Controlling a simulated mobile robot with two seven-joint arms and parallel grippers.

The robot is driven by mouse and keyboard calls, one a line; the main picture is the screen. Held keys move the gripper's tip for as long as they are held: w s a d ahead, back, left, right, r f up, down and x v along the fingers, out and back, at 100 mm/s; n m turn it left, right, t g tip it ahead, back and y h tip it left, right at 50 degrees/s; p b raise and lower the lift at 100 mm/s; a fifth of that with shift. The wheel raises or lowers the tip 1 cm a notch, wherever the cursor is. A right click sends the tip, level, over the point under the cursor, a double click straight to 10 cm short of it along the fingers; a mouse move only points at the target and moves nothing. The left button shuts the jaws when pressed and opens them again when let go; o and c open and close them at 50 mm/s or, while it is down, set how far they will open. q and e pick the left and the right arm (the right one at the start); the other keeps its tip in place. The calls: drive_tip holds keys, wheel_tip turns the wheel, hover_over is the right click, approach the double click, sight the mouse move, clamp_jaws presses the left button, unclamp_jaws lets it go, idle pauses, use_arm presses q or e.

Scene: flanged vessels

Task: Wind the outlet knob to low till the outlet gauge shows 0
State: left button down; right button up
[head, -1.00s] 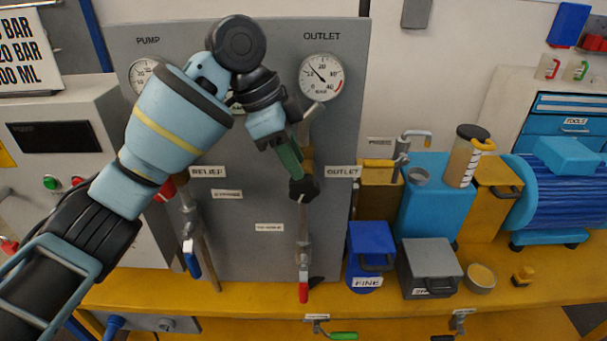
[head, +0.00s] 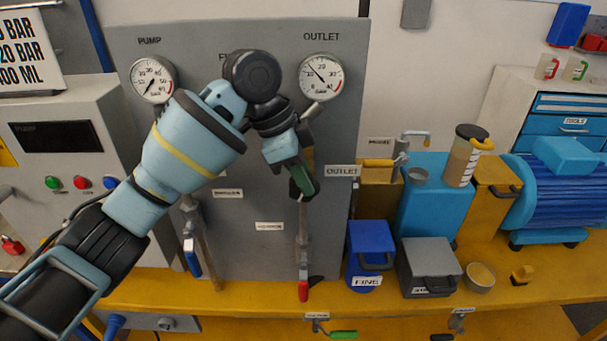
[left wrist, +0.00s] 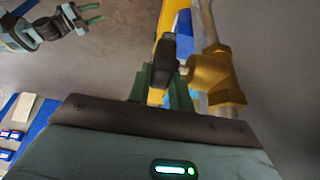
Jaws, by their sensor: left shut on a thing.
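The outlet knob is dark and sits on the valve at the right of the grey panel. It shows in the left wrist view (left wrist: 165,62) beside a brass valve body (left wrist: 213,80). My left gripper (head: 301,181) is shut on the knob, its green fingers on either side; in the head view they largely hide it. The outlet gauge (head: 320,77) is clear above; its needle points up and left, around the 10 mark, though small to read. My right gripper (left wrist: 90,13) shows at the top left of the left wrist view, fingers apart and empty.
The pump gauge (head: 152,79) is at the panel's left; my arm covers the panel's middle. A red-handled valve (head: 303,291) is below the knob. A blue box (head: 366,245) and a grey box (head: 428,262) stand to the right on the yellow bench (head: 230,296).

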use_arm(q)
drive_tip(key=h, duration=0.2)
drive_tip(key=a+h, duration=0.1)
drive_tip(key=h, duration=0.1)
drive_tip(key=shift+f, duration=0.15)
drive_tip(key=shift+a+f+h+b, duration=0.1)
drive_tip(key=shift+a+h+b, duration=0.05)
drive_tip(key=shift+h, duration=0.6)
drive_tip(key=shift+a+f+h+b, duration=0.1)
drive_tip(key=shift+h+b, duration=0.05)
drive_tip(key=shift+h, duration=0.6)
use_arm(e)
drive_tip(key=shift+s+f, duration=0.5)
drive_tip(key=shift+f, duration=0.05)
use_arm(q)
drive_tip(key=shift+r, duration=0.1)
use_arm(e)
drive_tip(key=shift+a, duration=0.1)
use_arm(q)
drive_tip(key=c, duration=1.5)
unclamp_jaws()
drive_tip(key=shift+c, duration=0.2)
drive_tip(key=shift+a, duration=0.1)
